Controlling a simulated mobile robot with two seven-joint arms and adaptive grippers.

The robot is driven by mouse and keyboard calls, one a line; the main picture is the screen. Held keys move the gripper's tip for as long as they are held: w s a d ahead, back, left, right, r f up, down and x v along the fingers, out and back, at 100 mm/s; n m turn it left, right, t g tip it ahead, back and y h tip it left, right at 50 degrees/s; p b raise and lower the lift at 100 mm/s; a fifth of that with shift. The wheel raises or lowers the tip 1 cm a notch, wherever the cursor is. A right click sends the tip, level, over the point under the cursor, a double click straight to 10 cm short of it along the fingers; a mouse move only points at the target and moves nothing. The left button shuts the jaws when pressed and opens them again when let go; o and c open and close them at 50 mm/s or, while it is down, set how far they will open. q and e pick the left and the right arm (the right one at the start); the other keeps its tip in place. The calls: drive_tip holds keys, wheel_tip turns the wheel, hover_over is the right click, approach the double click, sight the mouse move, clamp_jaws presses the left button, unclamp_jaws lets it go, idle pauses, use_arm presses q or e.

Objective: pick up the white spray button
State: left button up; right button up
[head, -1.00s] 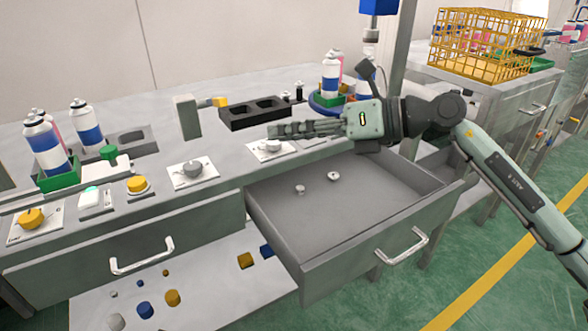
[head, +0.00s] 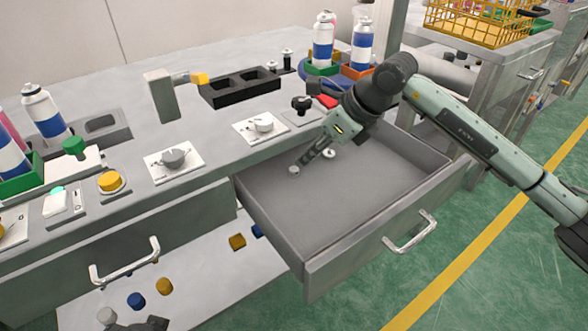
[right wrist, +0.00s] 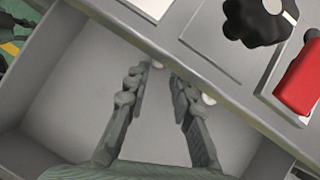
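Two small white spray buttons lie on the floor of the open grey drawer (head: 380,205). One button (head: 294,170) is at my right gripper's fingertips in the head view; the other button (head: 329,153) lies to its right, by the gripper. My right gripper (head: 300,163) points down into the drawer. In the right wrist view its fingers (right wrist: 158,82) are apart, with one white piece (right wrist: 157,64) just past the tips and another (right wrist: 209,99) beside the right finger. I cannot tell whether anything touches.
Spray cans (head: 323,40) stand at the back.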

sight(294, 168)
drive_tip(key=x, duration=0.5)
drive_tip(key=c, duration=0.3)
